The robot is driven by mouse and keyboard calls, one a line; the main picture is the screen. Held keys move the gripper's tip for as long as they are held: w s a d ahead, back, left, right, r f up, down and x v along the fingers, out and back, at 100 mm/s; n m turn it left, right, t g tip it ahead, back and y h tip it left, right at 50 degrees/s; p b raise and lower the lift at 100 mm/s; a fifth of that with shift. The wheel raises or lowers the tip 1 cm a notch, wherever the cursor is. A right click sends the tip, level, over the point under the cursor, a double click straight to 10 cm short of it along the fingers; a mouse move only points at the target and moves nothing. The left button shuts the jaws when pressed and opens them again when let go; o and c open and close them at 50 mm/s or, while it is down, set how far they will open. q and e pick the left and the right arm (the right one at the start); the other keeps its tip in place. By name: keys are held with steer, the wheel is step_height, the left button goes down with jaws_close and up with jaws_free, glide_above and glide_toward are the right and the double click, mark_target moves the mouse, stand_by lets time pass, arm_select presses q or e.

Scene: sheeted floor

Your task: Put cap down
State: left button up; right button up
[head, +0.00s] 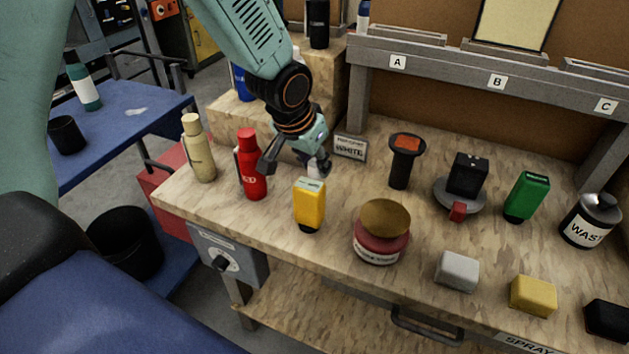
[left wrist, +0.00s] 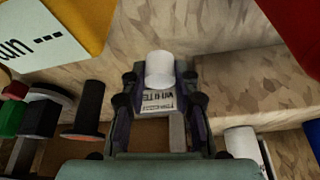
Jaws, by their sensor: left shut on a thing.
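My left gripper (head: 297,165) reaches down over the wooden bench, between the red bottle (head: 250,165) and a sign reading WHITE (head: 350,148). It is shut on a small white cap, which shows between its fingertips in the left wrist view (left wrist: 160,69) and partly at the fingers in the head view (head: 316,170). The cap is at or just above the bench top; I cannot tell whether it touches. The sign also shows beyond the cap in the left wrist view (left wrist: 158,101). My right gripper is not in view.
A yellow bottle (head: 309,204) stands in front of the gripper and a cream bottle (head: 198,148) at the left. A round red tin (head: 382,234) and a black stand with an orange top (head: 405,160) are to the right. Wooden steps (head: 232,113) rise behind.

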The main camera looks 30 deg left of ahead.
mark_target(312, 172)
arm_select(q)
step_height(312, 172, down, 3)
steer(key=shift+d+b, duration=0.1)
steer(key=shift+b, duration=0.6)
steer(key=shift+f, duration=0.3)
steer(key=shift+b, duration=0.3)
steer(key=shift+s+f, duration=0.1)
steer(key=shift+f, duration=0.1)
steer(key=o, duration=0.7)
steer(key=shift+o, duration=0.2)
steer(key=shift+r, duration=0.1)
